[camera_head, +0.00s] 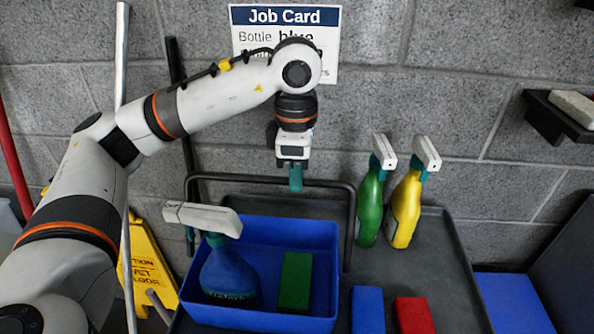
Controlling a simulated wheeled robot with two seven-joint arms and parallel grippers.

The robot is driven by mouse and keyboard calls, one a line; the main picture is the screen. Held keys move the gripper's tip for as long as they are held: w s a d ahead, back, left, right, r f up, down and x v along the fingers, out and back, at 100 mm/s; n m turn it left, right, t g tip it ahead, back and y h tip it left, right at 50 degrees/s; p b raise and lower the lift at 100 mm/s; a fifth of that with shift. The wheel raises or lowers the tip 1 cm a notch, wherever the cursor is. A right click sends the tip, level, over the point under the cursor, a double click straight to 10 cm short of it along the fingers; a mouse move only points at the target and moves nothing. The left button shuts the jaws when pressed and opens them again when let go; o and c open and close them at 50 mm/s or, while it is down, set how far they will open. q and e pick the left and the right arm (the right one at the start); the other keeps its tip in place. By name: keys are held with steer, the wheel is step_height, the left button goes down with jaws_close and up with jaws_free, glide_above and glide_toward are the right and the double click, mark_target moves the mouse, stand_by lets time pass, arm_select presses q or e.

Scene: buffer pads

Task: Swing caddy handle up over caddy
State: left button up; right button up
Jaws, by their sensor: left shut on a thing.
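The blue caddy (322,239) stands on the dark cart top. Its dark handle (235,178) is raised, its crossbar level behind and above the caddy's back wall; the right leg runs down to the caddy's right side. My left gripper (295,180) points down and is shut on the crossbar, right of its middle. The fingertips partly cover the bar there. A blue spray bottle (229,277) with a white head and a green sponge (295,283) stand inside the caddy. My right gripper is not in view.
A green spray bottle (369,205) and a yellow one (404,210) stand on the cart (440,275) to the right. A blue sponge (368,308) and a red sponge (413,315) lie in front of them. A job card (250,38) hangs on the wall behind my arm.

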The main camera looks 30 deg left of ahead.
arm_select(q)
steer(key=shift+s+d+r, duration=0.2)
steer(key=shift+s, duration=0.2)
steer(key=shift+s+d+r, duration=0.15)
steer(key=shift+s+r, duration=0.05)
steer(key=shift+s, duration=0.2)
steer(key=shift+s+d, duration=0.1)
steer(key=s+d, duration=0.2)
steer(key=s, duration=0.3)
steer(key=shift+s+d+r, duration=0.3)
steer(key=shift+d+r, duration=0.05)
steer(key=shift+r, duration=0.1)
steer(key=o, duration=0.6)
